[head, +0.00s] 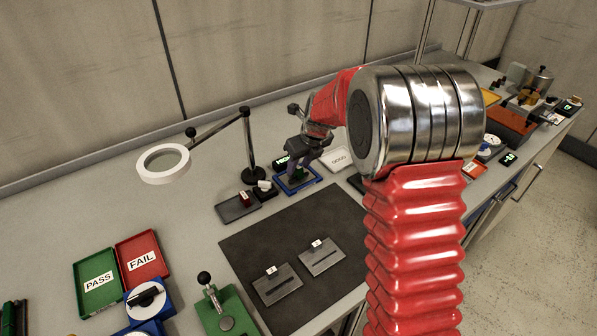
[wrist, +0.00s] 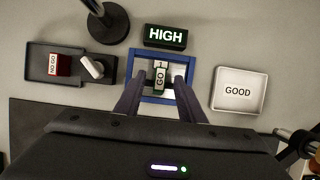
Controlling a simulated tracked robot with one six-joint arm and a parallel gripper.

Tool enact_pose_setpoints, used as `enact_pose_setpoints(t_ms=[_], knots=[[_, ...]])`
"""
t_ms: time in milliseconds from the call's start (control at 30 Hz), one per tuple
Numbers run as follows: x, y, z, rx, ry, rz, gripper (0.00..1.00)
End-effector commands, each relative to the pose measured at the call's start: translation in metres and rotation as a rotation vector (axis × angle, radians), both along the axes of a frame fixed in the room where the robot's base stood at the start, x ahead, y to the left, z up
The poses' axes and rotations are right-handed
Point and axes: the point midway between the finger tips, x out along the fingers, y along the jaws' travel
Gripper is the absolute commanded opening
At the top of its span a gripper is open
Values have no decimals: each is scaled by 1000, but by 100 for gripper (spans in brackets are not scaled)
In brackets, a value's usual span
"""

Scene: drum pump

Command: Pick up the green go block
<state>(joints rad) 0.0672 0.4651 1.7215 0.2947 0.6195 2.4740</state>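In the wrist view my gripper (wrist: 160,83) has one finger on each side of the block. A gap shows between the block and each finger, so the gripper is open. I cannot tell exactly how far the fingertips are above the fixture floor.
A black display (wrist: 166,37) reading HIGH stands behind the fixture. A white GOOD tray (wrist: 238,105) lies right. A lamp base (wrist: 107,24) stands back left.

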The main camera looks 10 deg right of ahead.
Motion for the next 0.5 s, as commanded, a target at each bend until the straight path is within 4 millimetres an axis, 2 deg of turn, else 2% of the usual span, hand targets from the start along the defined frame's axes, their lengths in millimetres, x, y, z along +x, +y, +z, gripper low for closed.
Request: enact_pose_setpoints(t_ms=[67, 500], knots=[[0, 0, 0, 0, 0, 0, 33], [0, 0, 0, 0, 0, 0, 2]])
